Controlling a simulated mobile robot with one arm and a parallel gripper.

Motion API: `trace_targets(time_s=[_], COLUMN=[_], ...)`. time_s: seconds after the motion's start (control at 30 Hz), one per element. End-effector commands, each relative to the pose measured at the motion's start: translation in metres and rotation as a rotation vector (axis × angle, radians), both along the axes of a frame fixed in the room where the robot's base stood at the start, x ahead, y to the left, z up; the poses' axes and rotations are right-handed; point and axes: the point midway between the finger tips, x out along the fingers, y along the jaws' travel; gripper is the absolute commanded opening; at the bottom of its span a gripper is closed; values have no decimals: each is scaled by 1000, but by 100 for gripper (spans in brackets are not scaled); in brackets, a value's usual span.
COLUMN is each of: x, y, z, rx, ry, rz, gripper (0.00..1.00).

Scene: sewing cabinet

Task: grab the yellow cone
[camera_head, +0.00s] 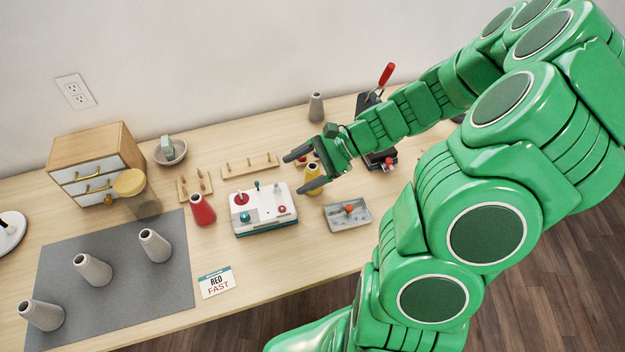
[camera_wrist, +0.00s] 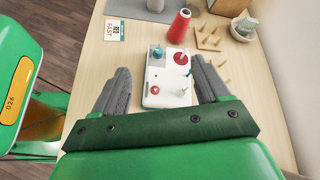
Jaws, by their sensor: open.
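The yellow cone (camera_head: 312,180) stands on the table just right of the white control box in the head view. My gripper (camera_head: 297,170) is open beside and above it, its two grey fingers apart, and partly covers it. I cannot tell whether the cone lies between the fingers. In the wrist view my gripper (camera_wrist: 163,82) shows its two fingers apart with the control box beyond them. The yellow cone is not seen in the wrist view.
The control box (camera_head: 262,222), red cone (camera_head: 202,210) and grey tray (camera_head: 347,216) stand close by. Pegged boards (camera_head: 250,165) lie behind. Grey cones (camera_head: 93,269) stand on the mat (camera_head: 120,300) at left. A sign (camera_head: 216,283) lies near the front edge.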

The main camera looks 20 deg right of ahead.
Motion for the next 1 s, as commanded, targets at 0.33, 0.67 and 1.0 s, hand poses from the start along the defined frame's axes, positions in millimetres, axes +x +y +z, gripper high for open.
trace_targets(time_s=[0.33, 0.67, 1.0], x=[37, 50, 57], y=[-60, -112, -115], z=[-47, -92, -103], rx=[175, 312, 334], ry=[147, 271, 294], rz=[-331, -584, -631], gripper=[75, 75, 75])
